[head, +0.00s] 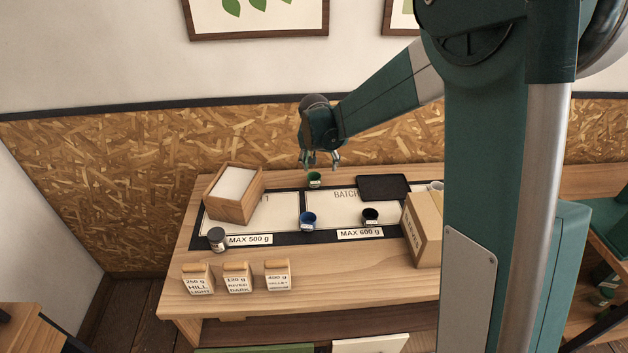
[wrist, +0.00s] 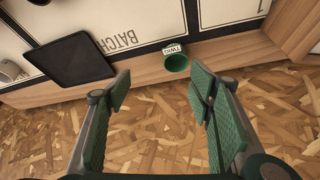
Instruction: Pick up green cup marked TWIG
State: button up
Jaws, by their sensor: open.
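My gripper (head: 320,164) is above the cup in the head view. In the wrist view my gripper (wrist: 160,84) is open, with one finger on each side. The cup lies ahead of the fingertips, and nothing is between the fingers.
A blue cup (head: 308,220) and a dark cup (head: 370,216) stand on the mat. A wooden box (head: 234,207) is at left, a black tray (head: 382,188) at right. A cardboard box (head: 424,230) and several labelled bags (head: 238,280) stand nearer the front.

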jog(key=p, duration=0.1)
send_near(314, 177)
jog(key=s, duration=0.2)
jog(key=shift+w+a+r+m, duration=0.15)
jog(key=shift+a+r+m, duration=0.05)
jog(key=shift+m, duration=0.1)
jog(key=shift+x, duration=1.3)
jog(key=shift+d+f, duration=0.1)
jog(key=shift+x, duration=2.5)
jog(key=c, duration=1.1)
